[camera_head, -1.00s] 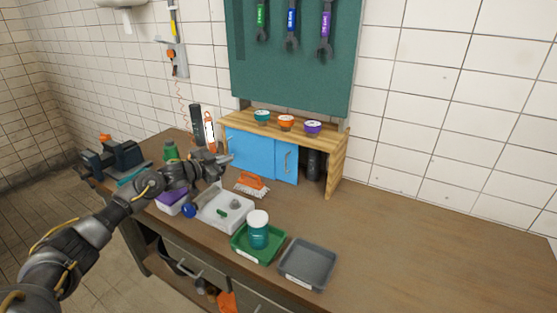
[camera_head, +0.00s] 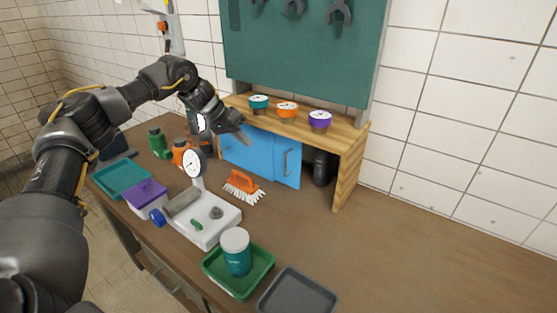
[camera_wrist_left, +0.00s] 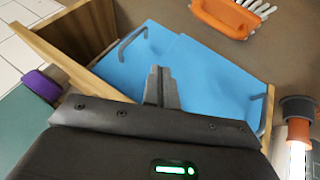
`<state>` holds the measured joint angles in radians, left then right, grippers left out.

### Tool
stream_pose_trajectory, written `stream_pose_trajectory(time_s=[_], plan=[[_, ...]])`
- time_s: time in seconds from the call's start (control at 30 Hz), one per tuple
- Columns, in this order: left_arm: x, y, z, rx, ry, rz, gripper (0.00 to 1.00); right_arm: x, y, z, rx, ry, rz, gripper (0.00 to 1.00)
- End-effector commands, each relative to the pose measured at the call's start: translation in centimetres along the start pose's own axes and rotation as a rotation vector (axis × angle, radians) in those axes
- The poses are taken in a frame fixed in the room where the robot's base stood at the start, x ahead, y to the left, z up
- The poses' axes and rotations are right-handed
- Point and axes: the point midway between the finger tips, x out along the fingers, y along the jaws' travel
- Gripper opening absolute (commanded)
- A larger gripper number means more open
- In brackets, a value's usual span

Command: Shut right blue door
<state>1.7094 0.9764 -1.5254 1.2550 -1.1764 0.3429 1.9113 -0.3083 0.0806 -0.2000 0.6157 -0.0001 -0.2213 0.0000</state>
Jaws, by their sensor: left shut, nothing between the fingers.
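The wooden cabinet (camera_head: 347,165) stands against the wall with two blue door panels. The right blue door (camera_head: 275,160), with a grey bar handle (camera_head: 286,162), sits near the middle; to its right the cabinet front is open, with a dark bottle (camera_head: 321,168) inside. The left blue door (camera_head: 236,150) is partly behind my left gripper (camera_head: 246,138). That gripper is shut and empty, in front of the cabinet's upper left. In the left wrist view its fingers (camera_wrist_left: 160,78) overlap the blue panels, and the right door's handle (camera_wrist_left: 132,42) shows beyond; contact cannot be told. My right gripper is not in view.
Three gauges (camera_head: 287,109) stand on the cabinet top. An orange brush (camera_head: 243,184), a white scale (camera_head: 207,222), a green tray (camera_head: 252,282) with a jar (camera_head: 236,252) and a grey tray (camera_head: 297,292) are on the workbench. The bench's right side is clear.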

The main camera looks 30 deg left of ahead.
Motion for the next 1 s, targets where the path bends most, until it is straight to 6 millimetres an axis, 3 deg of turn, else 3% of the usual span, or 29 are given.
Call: stream_pose_trajectory(time_s=[0.17,0.6,0.8,1.0], plan=[[1.6,0.1,0.0,0.002,-0.004,0.0,0.0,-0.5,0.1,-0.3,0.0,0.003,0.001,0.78],[10.3,0.5,-0.2,0.008,-0.003,0.001,0.0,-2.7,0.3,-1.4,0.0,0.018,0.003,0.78],[11.3,3.0,-0.2,0.009,-0.002,0.003,0.0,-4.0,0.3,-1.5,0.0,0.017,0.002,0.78],[11.9,3.8,-0.2,0.007,-0.001,0.003,0.0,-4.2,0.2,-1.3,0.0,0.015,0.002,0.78]])
